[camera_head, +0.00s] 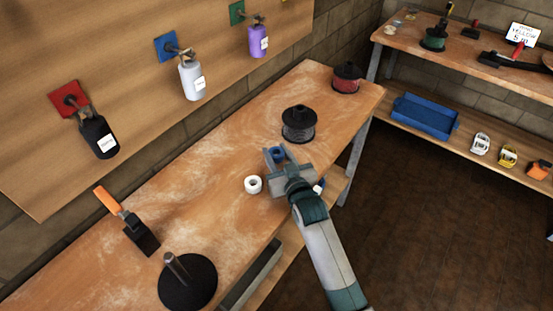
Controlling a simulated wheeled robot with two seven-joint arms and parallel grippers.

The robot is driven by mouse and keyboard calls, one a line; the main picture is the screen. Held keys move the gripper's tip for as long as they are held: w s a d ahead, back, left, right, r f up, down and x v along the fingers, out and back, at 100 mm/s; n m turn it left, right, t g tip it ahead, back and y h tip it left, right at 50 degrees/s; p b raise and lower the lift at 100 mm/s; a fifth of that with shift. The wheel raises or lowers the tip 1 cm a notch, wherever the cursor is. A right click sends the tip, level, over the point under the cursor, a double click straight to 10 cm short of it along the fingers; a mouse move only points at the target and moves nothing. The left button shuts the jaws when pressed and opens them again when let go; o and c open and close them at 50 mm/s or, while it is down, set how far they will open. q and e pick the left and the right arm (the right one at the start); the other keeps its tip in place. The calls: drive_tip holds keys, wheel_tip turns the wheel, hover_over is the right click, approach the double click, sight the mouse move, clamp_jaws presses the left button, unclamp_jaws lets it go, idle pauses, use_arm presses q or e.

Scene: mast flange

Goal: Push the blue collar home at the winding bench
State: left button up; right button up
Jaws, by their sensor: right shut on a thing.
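My right gripper (277,150) comes in from the lower right and reaches over the wooden bench (215,215). It is shut on the blue collar (277,155), a small blue ring that shows between its fingers. The collar's lower side is partly hidden by the gripper. I cannot tell whether it touches the bench top. A black round base (190,285) with an upright metal post stands at the near end of the bench, well apart from the gripper. My left gripper is not in view.
A white ring (253,185) lies just left of the right gripper. A black spool (299,124) and a red-and-black one (346,77) stand behind it. An orange-handled tool (125,222) lies left. Bottles hang on the wall board. A shelf with a blue tray (425,116) is right.

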wheel_tip(320, 180, up, 7)
drive_tip(key=shift+b, duration=0.45)
drive_tip(key=shift+s, duration=0.1)
idle(0.4)
